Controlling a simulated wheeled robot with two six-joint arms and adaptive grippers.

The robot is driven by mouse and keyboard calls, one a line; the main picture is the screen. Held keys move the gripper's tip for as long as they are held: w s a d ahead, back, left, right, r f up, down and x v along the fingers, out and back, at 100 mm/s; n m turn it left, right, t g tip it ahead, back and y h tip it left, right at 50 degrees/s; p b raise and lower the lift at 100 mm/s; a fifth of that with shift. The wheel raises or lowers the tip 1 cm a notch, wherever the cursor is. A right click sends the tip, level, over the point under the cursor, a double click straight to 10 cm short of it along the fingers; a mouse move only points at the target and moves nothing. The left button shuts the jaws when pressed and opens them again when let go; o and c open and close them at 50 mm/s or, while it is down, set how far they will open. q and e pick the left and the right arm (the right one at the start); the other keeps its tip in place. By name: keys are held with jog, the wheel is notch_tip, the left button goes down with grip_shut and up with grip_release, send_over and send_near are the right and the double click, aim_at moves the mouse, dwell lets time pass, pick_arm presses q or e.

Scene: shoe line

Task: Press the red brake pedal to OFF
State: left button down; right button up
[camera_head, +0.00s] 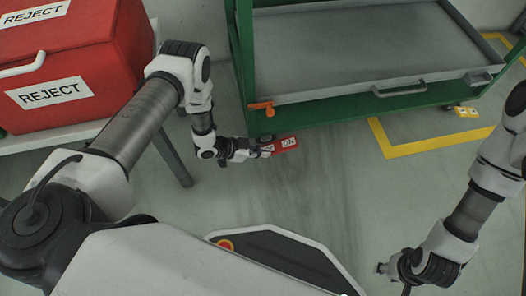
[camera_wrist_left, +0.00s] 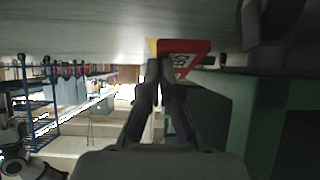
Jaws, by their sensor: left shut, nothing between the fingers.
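The red brake pedal (camera_head: 288,143) sticks out low by the near left corner of the green cart (camera_head: 350,112), just above the floor. It has a white label whose letters are too small to read. In the left wrist view the red pedal (camera_wrist_left: 185,52) shows with a yellow edge on its left. My left gripper (camera_head: 268,150) is shut and empty, its tips at the pedal's left end. In the wrist view the closed tips (camera_wrist_left: 160,68) overlap the pedal's edge; I cannot tell whether they touch. My right gripper (camera_head: 381,268) is far from the pedal, at lower right.
Red REJECT bins (camera_head: 110,55) stand on a table at left. Yellow floor tape (camera_head: 420,147) marks the right. Floor before the cart is clear.

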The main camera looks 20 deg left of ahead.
dwell(0.3)
pick_arm(q)
notch_tip(320, 180, up, 10)
dwell(0.4)
dwell(0.4)
